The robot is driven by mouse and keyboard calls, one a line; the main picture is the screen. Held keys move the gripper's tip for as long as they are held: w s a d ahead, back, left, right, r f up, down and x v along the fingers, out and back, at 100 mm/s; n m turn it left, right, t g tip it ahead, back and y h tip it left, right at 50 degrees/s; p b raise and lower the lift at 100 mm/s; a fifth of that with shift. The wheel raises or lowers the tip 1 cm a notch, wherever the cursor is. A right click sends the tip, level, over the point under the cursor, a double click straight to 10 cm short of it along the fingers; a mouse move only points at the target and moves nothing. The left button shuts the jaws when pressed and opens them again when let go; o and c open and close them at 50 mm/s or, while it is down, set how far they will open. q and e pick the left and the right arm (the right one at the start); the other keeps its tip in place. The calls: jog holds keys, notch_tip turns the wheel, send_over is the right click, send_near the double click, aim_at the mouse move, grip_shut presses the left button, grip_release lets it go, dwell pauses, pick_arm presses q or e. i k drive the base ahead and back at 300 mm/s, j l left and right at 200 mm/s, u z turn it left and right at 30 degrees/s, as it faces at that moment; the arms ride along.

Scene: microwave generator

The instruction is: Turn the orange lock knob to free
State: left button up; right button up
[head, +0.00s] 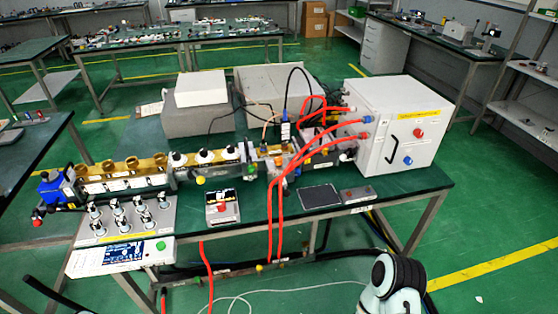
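The microwave generator bench (330,225) stands ahead of me with a waveguide line (120,178) along it. A small orange part (280,160) sits on the line near the red hoses, right of the middle. It may be the orange lock knob, but it is too small to tell its shape or how it is turned. Part of my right arm, white with black rounded joints, shows at the bottom right, in front of the bench and apart from it. Its gripper fingers do not show. My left arm and gripper are not in view.
A white cabinet (395,110) with red and blue knobs stands at the bench's right end. Red hoses (283,215) hang over the front edge. A panel with several switches (125,218) is at front left. Green floor (480,210) is clear at right.

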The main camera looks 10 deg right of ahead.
aim_at(278, 162)
jog(key=l+u, duration=0.2)
jog(key=u, duration=0.2)
jog(key=l+u, duration=0.2)
jog(key=u, duration=0.15)
jog(key=l+u, duration=0.2)
jog(key=u, duration=0.2)
jog(key=l+u, duration=0.15)
jog(key=l, duration=0.2)
jog(key=k+l+u, duration=0.15)
jog(key=l, duration=0.2)
jog(key=l+u, duration=0.15)
jog(key=l, duration=0.2)
jog(key=k, duration=0.05)
